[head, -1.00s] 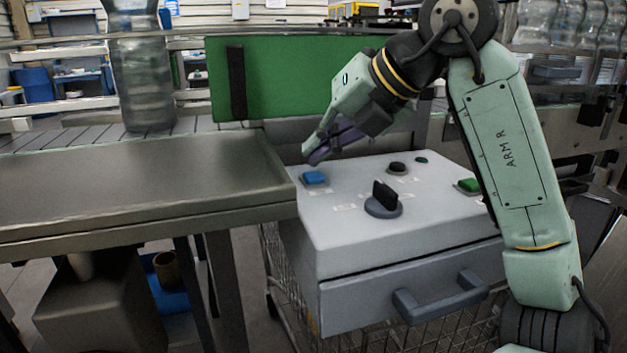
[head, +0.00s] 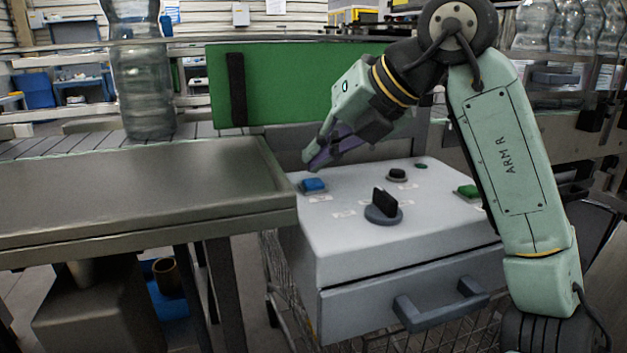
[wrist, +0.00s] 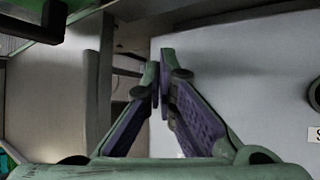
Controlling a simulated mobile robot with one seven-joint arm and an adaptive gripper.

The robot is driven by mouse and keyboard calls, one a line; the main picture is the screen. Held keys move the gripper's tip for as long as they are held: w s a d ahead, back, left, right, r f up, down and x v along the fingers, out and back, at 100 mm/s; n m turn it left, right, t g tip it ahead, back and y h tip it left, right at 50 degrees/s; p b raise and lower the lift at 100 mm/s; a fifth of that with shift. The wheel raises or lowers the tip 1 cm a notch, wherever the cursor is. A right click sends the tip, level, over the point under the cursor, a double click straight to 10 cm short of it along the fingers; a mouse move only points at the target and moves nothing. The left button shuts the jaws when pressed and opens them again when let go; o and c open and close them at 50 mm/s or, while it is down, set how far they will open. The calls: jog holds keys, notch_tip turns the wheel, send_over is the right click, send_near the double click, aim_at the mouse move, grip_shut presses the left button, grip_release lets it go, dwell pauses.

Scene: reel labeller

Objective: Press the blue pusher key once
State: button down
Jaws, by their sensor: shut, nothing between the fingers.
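In the head view the tips appear just above and behind the key; the exact gap cannot be told. In the wrist view my gripper (wrist: 158,75) shows its fingertips together over the box's edge, and the blue key is not visible there, perhaps hidden by the fingers.
On the box are a black rotary knob (head: 383,208), a black button (head: 397,174) and a green button (head: 468,190). A metal tray table (head: 140,195) adjoins on the left. A green panel (head: 285,85) stands behind.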

aim_at(318, 179)
jog(key=shift+f, duration=0.1)
jog(key=shift+f, duration=0.35)
jog(key=shift+f+b, duration=0.5)
jog(key=shift+b, duration=0.1)
dwell(0.6)
jog(key=shift+r, duration=0.15)
jog(key=shift+r+p, duration=0.75)
jog(key=shift+p, duration=0.05)
jog(key=shift+r+p, duration=2.1)
jog(key=shift+r, duration=0.45)
